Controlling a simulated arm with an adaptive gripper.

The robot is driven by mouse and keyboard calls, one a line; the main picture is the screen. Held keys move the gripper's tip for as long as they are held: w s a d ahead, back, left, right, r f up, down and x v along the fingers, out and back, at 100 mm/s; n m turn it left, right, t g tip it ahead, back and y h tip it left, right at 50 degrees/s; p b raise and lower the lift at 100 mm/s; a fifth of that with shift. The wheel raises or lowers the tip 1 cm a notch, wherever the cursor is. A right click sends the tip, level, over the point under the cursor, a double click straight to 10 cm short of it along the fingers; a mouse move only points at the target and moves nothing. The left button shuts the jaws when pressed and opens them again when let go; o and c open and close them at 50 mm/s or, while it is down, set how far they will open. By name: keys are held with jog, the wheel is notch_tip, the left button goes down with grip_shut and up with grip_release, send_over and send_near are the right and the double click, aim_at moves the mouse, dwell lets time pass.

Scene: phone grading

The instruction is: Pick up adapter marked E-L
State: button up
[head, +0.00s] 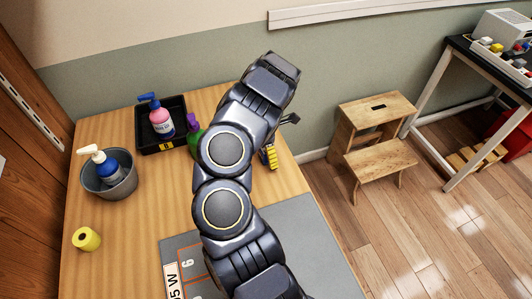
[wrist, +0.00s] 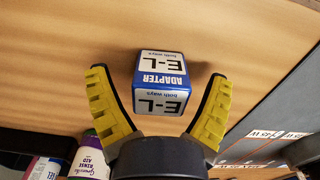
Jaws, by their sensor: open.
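The adapter marked E-L (wrist: 161,82) is a small blue and white block on the wooden table, seen in the wrist view. Its white faces read "E-L" and "both ways", and a blue band reads "ADAPTER". My gripper (wrist: 159,77) is open, with one yellow-padded finger on each side of the adapter and a visible gap on both sides. In the head view a yellow finger of my gripper (head: 271,157) shows past my arm near the table's right edge. The adapter is hidden in that view.
A black tray (head: 146,148) holds a pink bottle (head: 160,122). A green bottle (head: 194,143) with a purple top stands beside my arm. A metal bucket (head: 104,190) holds a blue pump bottle (head: 106,167). A yellow roll (head: 87,239) and a grey mat (head: 300,229) lie nearer.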

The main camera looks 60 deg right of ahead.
jog(key=c, duration=1.2)
jog(key=shift+o, duration=0.2)
jog(key=shift+r, duration=0.1)
